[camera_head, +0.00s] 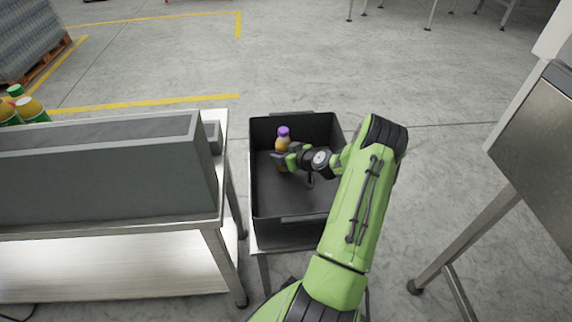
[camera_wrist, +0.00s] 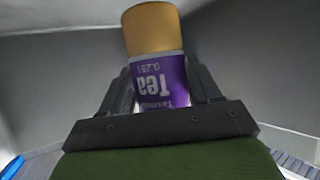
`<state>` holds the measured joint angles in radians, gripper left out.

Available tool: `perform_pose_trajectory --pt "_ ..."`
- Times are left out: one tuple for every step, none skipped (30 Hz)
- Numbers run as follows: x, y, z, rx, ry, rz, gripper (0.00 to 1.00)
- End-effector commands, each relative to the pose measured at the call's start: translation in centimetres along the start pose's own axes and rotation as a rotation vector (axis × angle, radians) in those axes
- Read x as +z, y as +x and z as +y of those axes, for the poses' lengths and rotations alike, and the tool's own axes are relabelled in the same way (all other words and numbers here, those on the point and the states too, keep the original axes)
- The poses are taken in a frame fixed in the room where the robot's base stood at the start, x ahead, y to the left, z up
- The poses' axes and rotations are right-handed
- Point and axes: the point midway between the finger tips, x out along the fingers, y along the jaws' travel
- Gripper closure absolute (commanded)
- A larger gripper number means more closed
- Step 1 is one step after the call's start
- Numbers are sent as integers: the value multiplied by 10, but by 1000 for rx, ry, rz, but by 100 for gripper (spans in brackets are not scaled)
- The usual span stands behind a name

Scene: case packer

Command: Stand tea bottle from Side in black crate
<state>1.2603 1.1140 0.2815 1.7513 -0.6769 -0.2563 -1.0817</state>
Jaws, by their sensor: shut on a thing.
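The tea bottle (camera_head: 282,145) has a purple cap and an amber body. It is inside the black crate (camera_head: 263,205), near its back left part, upright with the cap up. My gripper (camera_head: 285,158) reaches into the crate from the right and is shut on the bottle. In the wrist view the tea bottle (camera_wrist: 155,30) stands between the two fingers of my gripper (camera_wrist: 163,92), with its purple label reading "Tea" upside down. I cannot tell whether its base touches the crate floor.
The rest of the crate floor looks empty. Left of the crate, a metal table (camera_head: 120,275) carries a long grey bin (camera_head: 100,180). Several bottles with green and orange parts (camera_head: 28,106) stand behind it. A steel machine (camera_head: 540,140) is at the right.

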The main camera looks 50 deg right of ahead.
Motion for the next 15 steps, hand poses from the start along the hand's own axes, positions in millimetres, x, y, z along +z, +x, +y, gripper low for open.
perform_pose_trajectory --pt "11 6 0 0 4 0 79" --pt "16 9 0 0 4 0 79" --pt "21 11 0 0 2 1 79" --pt "22 12 0 0 2 1 79" --pt "22 12 0 0 1 1 79" --pt "21 12 0 0 0 1 79" --pt "21 12 0 0 0 1 79" --pt "20 11 0 0 0 1 79" --pt "20 11 0 0 0 1 79" --pt "20 11 0 0 0 1 79" --pt "21 12 0 0 0 0 79" --pt "22 12 0 0 0 0 79" --pt "22 12 0 0 1 -1 33" --pt "22 12 0 0 1 -1 29" --pt "22 12 0 0 1 -1 22"
